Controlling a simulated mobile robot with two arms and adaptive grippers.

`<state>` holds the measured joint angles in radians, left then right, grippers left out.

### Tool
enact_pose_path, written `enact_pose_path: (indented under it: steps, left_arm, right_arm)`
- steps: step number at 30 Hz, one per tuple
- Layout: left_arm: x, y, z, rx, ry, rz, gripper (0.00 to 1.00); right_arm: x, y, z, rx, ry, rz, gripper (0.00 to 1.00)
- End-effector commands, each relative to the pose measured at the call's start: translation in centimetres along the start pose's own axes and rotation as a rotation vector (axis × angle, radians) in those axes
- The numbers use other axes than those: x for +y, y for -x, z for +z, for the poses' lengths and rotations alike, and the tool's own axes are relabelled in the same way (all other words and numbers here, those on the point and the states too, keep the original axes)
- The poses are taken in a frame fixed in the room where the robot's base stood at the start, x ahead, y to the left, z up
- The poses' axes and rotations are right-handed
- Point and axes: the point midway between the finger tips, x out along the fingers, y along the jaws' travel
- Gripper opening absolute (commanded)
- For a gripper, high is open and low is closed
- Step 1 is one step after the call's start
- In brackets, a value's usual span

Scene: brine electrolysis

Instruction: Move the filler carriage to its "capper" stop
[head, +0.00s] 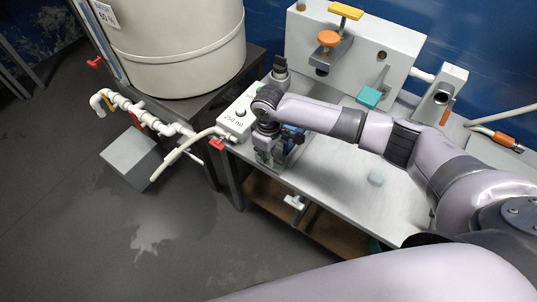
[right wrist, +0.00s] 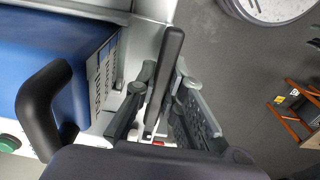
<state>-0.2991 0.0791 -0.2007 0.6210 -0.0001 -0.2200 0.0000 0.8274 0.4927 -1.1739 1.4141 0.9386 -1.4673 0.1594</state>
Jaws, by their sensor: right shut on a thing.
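My right gripper (head: 268,160) is at the near left end of the metal bench, pointing down beside the white "250 ml" box (head: 236,118). In the right wrist view its fingers (right wrist: 163,115) are shut on a dark bar-like handle (right wrist: 172,55). A blue box-shaped body (right wrist: 55,50) with a black arched handle (right wrist: 40,105) is to the left of the fingers. Only a bit of blue shows behind the gripper in the head view. I cannot tell which part is the filler carriage, and no "capper" mark is readable. My left gripper is not in view.
The bench (head: 335,205) has clear metal surface at its front. A panel with an orange knob (head: 329,38) stands behind. A large cream tank (head: 175,45) and white pipes (head: 125,103) are at left.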

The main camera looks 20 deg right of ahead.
Motion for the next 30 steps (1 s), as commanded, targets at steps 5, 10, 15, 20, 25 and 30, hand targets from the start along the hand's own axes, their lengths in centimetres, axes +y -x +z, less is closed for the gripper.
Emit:
enact_pose_path:
  steps: [5, 10, 15, 20, 25, 30]
  left_arm:
    - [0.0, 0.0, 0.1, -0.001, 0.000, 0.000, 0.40]
    - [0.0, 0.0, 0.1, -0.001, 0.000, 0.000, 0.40]
    - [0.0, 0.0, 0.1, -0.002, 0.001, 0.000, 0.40]
    - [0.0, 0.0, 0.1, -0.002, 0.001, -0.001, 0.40]
    - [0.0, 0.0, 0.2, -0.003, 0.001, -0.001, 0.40]
    - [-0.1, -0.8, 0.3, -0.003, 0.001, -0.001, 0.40]
  right_arm:
    - [0.0, 0.0, 0.0, 0.000, 0.000, 0.000, 0.00]
    - [0.0, 0.0, 0.0, 0.000, 0.000, 0.000, 0.00]
    - [0.0, 0.0, 0.0, 0.000, 0.000, 0.000, 0.00]
    - [0.5, 0.1, 0.0, 0.000, -0.001, 0.001, 0.00]
    - [4.3, 0.0, 0.0, -0.002, -0.008, 0.004, 0.00]
    - [8.9, -0.1, -0.1, 0.000, -0.009, 0.003, 0.00]
